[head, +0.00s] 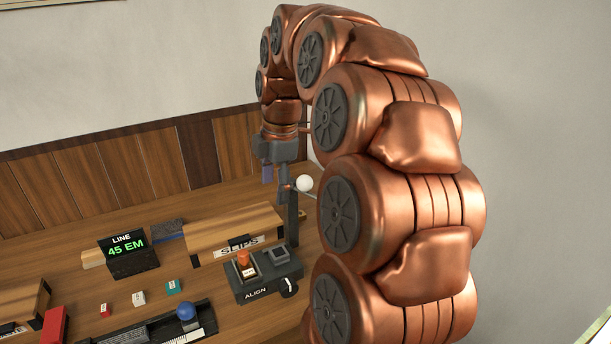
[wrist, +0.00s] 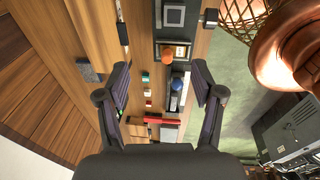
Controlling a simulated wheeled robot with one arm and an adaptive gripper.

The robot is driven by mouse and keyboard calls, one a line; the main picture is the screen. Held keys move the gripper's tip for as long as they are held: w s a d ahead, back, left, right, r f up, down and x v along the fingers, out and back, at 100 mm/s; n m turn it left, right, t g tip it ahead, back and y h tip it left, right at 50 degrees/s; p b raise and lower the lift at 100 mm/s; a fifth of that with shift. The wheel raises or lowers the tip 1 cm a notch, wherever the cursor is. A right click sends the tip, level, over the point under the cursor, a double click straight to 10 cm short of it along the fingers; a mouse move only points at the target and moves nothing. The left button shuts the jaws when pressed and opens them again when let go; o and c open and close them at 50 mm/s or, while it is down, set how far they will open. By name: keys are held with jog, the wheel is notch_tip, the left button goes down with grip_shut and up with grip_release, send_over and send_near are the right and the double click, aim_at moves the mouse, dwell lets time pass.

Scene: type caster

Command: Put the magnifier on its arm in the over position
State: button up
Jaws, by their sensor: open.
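My gripper (head: 276,160) hangs over the back right of the wooden desk in the head view. In the wrist view its two dark fingers (wrist: 160,85) stand wide apart with nothing between them that I can tell is held. Right beside it, a dark upright post (head: 293,222) stands on the desk with a white ball knob (head: 305,184) close to its top. These may belong to the magnifier's arm. I cannot make out a lens in either view, and my arm hides the area right of the post.
A control box marked ALIGN (head: 265,280) with an orange knob (head: 243,258) stands in front of the post. Wood panelling (head: 115,163) closes the back.

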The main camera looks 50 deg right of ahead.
aim_at(306, 176)
jog(key=d+r+n, duration=0.1)
jog(key=d, duration=0.2)
jog(key=d+r+n, duration=0.1)
jog(key=d, duration=0.3)
jog(key=d+n, duration=0.1)
jog(key=d, duration=0.3)
jog(key=shift+r+t+h+p, duration=0.3)
jog(key=shift+r+p, duration=0.05)
jog(key=shift+r, duration=0.05)
jog(key=shift+w+f, duration=0.15)
jog(key=shift+f, duration=0.15)
jog(key=shift+w+f+p, duration=0.2)
jog(key=shift+f+p, duration=0.2)
jog(key=shift+f, duration=0.8)
jog(key=shift+w+f+p, duration=0.25)
jog(key=shift+f+p, duration=0.15)
jog(key=shift+f, duration=0.75)
jog(key=shift+w+f+p, duration=0.2)
jog(key=shift+f+p, duration=0.2)
jog(key=shift+f, duration=0.8)
grip_shut()
